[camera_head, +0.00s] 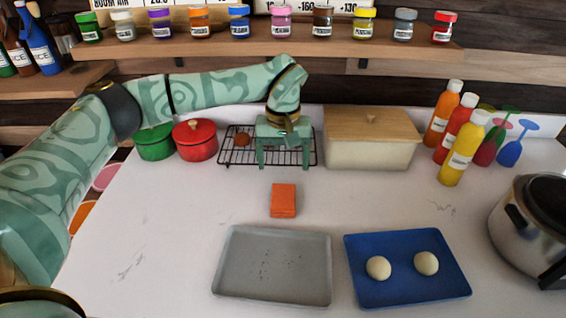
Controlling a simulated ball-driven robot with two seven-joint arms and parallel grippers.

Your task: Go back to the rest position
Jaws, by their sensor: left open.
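My left arm, patterned green, comes in from the left and bends down at the wrist. My left gripper (284,163) is open, its two fingers pointing down in front of the black wire rack (237,160). Nothing shows between its fingers. A brown round item (242,139) lies on the rack, left of the gripper. An orange block (283,200) lies on the white counter nearer to me, below the gripper in the picture and apart from it. My right gripper is not in view.
A grey tray (272,290) and a blue tray (408,296) with two pale dough balls (378,268) lie at the front. A bread box (370,150), sauce bottles (443,112), red pot (196,141), green pot (155,143) and cooker (530,220) stand around. A jar shelf (250,46) runs above.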

